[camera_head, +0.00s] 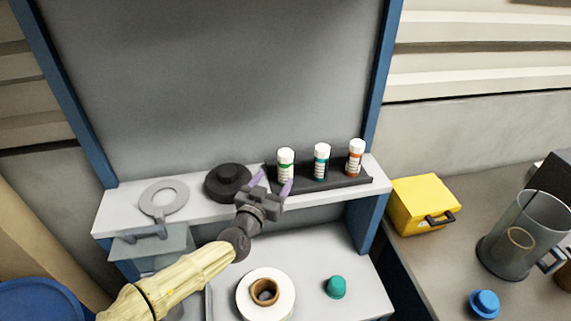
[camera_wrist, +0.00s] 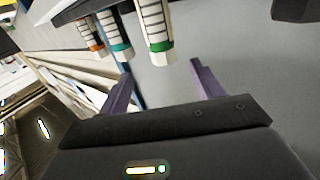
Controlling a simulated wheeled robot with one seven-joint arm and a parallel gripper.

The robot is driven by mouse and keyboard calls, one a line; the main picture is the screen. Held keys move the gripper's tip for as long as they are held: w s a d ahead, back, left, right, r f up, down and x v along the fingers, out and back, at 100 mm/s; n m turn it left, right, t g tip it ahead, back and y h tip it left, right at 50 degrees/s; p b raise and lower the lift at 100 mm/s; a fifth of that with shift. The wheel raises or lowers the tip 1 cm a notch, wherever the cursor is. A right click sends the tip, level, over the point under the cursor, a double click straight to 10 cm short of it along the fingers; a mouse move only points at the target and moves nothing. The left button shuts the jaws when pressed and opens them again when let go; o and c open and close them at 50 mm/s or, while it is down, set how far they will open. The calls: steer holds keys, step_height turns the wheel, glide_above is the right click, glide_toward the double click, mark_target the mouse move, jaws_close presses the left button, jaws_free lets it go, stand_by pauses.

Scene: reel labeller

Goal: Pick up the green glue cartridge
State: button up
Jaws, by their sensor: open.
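The green glue cartridge (camera_head: 285,164) is a white tube with a green band and white cap. It stands upright at the left end of a dark rack on the shelf. My gripper (camera_head: 271,183) is open and empty, just in front of the rack and slightly left of the cartridge. In the wrist view the green-banded cartridge (camera_wrist: 156,27) appears upside down, ahead of the open fingers (camera_wrist: 161,72) and between their lines. The fingers look apart from it. Its lower end is cut off by that picture's top edge.
A teal-banded cartridge (camera_head: 321,163) and an orange-banded one (camera_head: 355,158) stand to the right in the rack (camera_head: 334,180). A black reel (camera_head: 228,182) and grey ring (camera_head: 164,198) lie left on the shelf. Below are a white roll (camera_head: 281,297) and teal cap (camera_head: 336,287).

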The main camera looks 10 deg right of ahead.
mark_target(283, 164)
steer(key=p+x, duration=0.2)
steer(key=x, duration=0.3)
steer(key=shift+w+d+f, duration=0.1)
steer(key=shift+w, duration=0.05)
steer(key=shift+w+d+p, duration=0.2)
steer(key=shift+w+p, duration=0.25)
steer(key=shift+p, duration=0.3)
steer(key=p+x, duration=0.2)
steer(key=x, duration=0.2)
steer(key=shift+w+f+p, duration=0.15)
steer(key=shift+w+p, duration=0.05)
steer(key=shift+p, duration=0.2)
steer(key=shift+s+a, duration=0.1)
